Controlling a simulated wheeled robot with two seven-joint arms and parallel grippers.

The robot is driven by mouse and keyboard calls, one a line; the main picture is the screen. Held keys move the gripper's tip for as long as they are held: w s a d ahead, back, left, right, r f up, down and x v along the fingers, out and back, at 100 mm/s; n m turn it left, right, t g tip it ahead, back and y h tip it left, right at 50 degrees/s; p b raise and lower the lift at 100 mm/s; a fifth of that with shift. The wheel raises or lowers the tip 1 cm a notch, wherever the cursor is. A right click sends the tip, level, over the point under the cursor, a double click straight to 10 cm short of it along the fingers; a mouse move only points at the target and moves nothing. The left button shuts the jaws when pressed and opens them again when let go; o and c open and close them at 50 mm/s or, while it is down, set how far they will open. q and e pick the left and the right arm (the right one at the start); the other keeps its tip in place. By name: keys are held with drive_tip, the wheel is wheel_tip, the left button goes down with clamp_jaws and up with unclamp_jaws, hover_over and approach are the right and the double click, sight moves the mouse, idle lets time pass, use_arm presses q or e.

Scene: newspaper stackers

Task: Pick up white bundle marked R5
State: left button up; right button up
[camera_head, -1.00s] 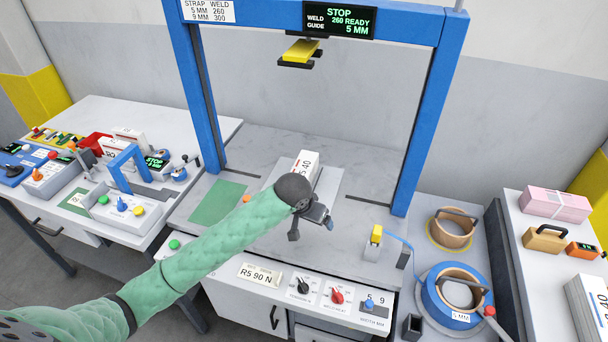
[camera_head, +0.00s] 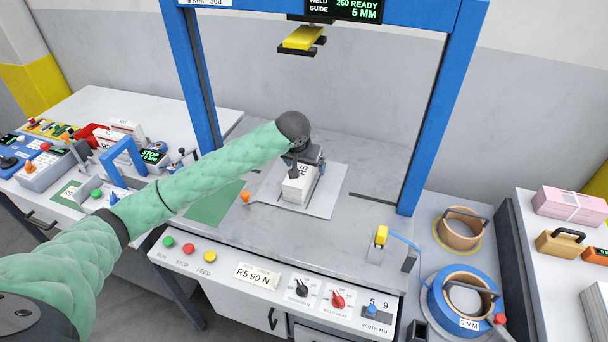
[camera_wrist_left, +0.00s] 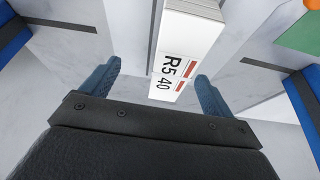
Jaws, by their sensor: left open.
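The white bundle marked R5 40 (camera_head: 297,190) lies on a light plate (camera_head: 325,199) under the blue arch. My left gripper (camera_head: 305,160) is over the bundle's back part and hides some of it. In the left wrist view, the bundle (camera_wrist_left: 182,62) shows its printed label. The open blue fingers of my left gripper (camera_wrist_left: 158,72) show on either side of its labelled end, which is nearer the right finger. They do not grip it, and I cannot tell how far down they reach. My right gripper is not in view.
Blue arch posts (camera_head: 430,125) stand on both sides, with a yellow weld head (camera_head: 303,39) above. A green mat (camera_head: 215,203) and an orange knob (camera_head: 245,196) are left of the plate. A yellow-topped post (camera_head: 381,236) and blue strap reel (camera_head: 465,295) are at right.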

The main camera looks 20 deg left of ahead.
sight(303, 166)
use_arm(q)
drive_tip(key=w+a+f+b, duration=0.1)
drive_tip(key=w+b, duration=0.1)
drive_tip(key=shift+w+a+f+b, duration=0.25)
drive_tip(key=shift+a+f+b, duration=0.1)
drive_tip(key=shift+f, duration=0.05)
drive_tip(key=shift+w+a+f+n+b, duration=0.15)
drive_tip(key=shift+w+a+n+b, duration=0.15)
drive_tip(key=shift+w+b, duration=0.05)
drive_tip(key=shift+w, duration=0.15)
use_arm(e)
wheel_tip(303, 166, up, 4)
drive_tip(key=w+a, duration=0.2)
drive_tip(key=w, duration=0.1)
use_arm(q)
drive_tip(key=shift+p+x, duration=0.6)
drive_tip(key=shift+x, duration=0.65)
drive_tip(key=p+x, duration=0.2)
drive_tip(key=x, duration=0.2)
drive_tip(key=shift+w+a+f, duration=0.1)
drive_tip(key=shift+w+f, duration=0.15)
drive_tip(key=shift+f, duration=0.2)
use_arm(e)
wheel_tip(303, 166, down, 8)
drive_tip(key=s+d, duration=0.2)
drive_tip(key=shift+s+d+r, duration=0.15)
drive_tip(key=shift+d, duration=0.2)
use_arm(q)
drive_tip(key=shift+c, duration=0.5)
